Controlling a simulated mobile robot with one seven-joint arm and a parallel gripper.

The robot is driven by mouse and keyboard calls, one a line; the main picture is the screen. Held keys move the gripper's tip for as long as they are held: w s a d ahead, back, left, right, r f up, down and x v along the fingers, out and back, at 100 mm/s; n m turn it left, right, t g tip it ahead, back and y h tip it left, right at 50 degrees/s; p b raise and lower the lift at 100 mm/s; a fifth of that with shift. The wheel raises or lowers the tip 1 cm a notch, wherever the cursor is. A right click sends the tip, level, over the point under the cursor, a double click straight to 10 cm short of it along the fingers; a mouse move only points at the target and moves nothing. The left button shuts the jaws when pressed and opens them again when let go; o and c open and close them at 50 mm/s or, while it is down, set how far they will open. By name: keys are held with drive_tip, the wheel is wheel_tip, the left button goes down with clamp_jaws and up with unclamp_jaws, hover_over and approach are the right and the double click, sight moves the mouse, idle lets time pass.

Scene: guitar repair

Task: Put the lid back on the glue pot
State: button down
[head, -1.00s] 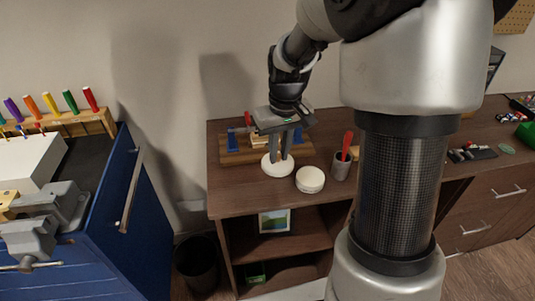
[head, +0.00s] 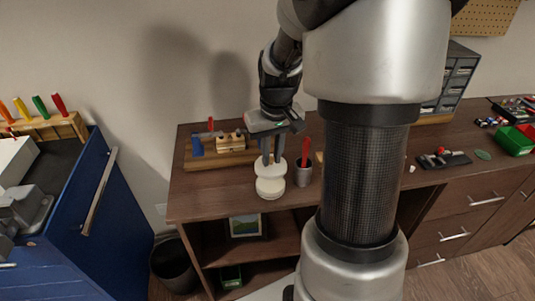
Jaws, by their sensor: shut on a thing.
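The white round lid (head: 267,172) hangs under my gripper (head: 271,159), which points down with its fingers shut on the top of the lid. The cream glue pot (head: 270,190) stands upright on the brown bench top (head: 215,203). In the picture the lid overlaps the upper part of the pot and hides its mouth. I cannot tell whether the lid touches the rim or hangs just above it.
A wooden rack (head: 203,160) with blue parts lies behind. Bare bench top is free to the left and front. A blue cabinet (head: 75,220) stands at left.

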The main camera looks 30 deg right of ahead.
sight(272, 166)
drive_tip(key=shift+f+b, duration=2.3)
drive_tip(key=shift+f, duration=0.85)
drive_tip(key=shift+f, duration=0.15)
drive_tip(key=c, duration=1.1)
unclamp_jaws()
drive_tip(key=shift+r+p, duration=2.85)
drive_tip(key=shift+r, duration=0.7)
